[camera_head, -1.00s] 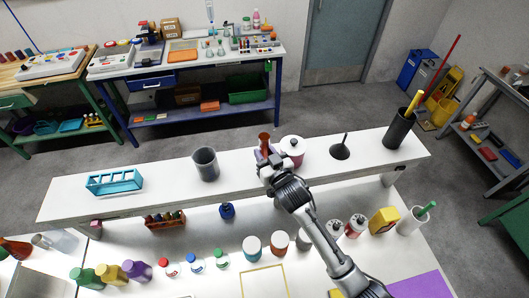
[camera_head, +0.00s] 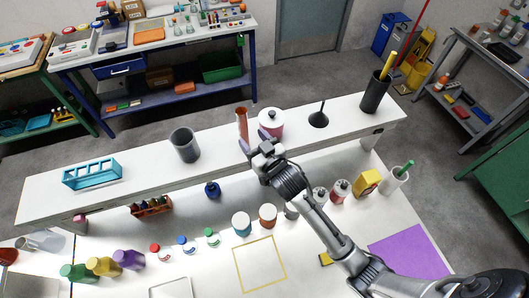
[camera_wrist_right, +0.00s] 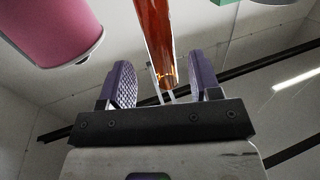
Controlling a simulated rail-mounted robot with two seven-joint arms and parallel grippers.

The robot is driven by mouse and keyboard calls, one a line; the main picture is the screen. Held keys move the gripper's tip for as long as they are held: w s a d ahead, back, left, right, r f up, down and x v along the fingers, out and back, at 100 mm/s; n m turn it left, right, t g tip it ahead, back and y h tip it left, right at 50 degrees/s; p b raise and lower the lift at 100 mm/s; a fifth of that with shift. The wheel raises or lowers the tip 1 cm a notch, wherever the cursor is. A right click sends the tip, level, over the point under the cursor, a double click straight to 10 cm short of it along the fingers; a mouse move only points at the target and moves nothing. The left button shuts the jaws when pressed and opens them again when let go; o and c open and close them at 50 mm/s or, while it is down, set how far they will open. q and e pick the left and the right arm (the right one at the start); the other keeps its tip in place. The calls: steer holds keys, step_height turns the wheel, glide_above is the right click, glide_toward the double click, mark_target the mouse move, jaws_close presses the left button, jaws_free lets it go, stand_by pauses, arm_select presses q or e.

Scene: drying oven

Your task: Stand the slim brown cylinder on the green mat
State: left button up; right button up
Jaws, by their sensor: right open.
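The slim brown cylinder (camera_head: 242,122) stands upright on the long white raised shelf, just left of a white-and-pink lidded jar. My right gripper (camera_head: 254,142) is open in front of the cylinder's lower part. In the right wrist view the cylinder (camera_wrist_right: 158,40) shows as glossy orange-brown, in line with the gap between the two purple finger pads (camera_wrist_right: 160,88). Clear room shows on both sides of it, and no pad is seen pressing on it. No green mat shows in these frames. My left gripper is not in view.
The lidded jar (camera_head: 271,122) stands close to the right finger. A grey cup (camera_head: 185,146), a blue rack (camera_head: 92,175) and a dark funnel-like item (camera_head: 319,118) share the shelf. Below are bottles, a yellow-outlined square (camera_head: 237,269) and a purple mat (camera_head: 408,250).

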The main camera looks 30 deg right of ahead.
steer(key=s, duration=0.6)
steer(key=shift+s+b, duration=0.2)
steer(key=shift+b, duration=0.1)
steer(key=s+f+g, duration=0.7)
steer(key=s+f, duration=0.4)
steer(key=s, duration=0.2)
steer(key=shift+f+g+h, duration=0.3)
steer(key=shift+f+g, duration=0.05)
steer(key=shift+g, duration=0.05)
steer(key=shift+o, duration=0.4)
steer(key=s+f+n+g, duration=0.1)
steer(key=s+f+g, duration=0.1)
steer(key=s, duration=0.5)
steer(key=s+a+f+g, duration=0.1)
steer(key=s+f+g, duration=0.1)
steer(key=s+g, duration=0.2)
steer(key=s, duration=0.3)
steer(key=shift+s+f+n+g, duration=0.15)
steer(key=shift+s+n+g, duration=0.15)
steer(key=shift+s+n, duration=0.1)
steer(key=shift+w, duration=0.1)
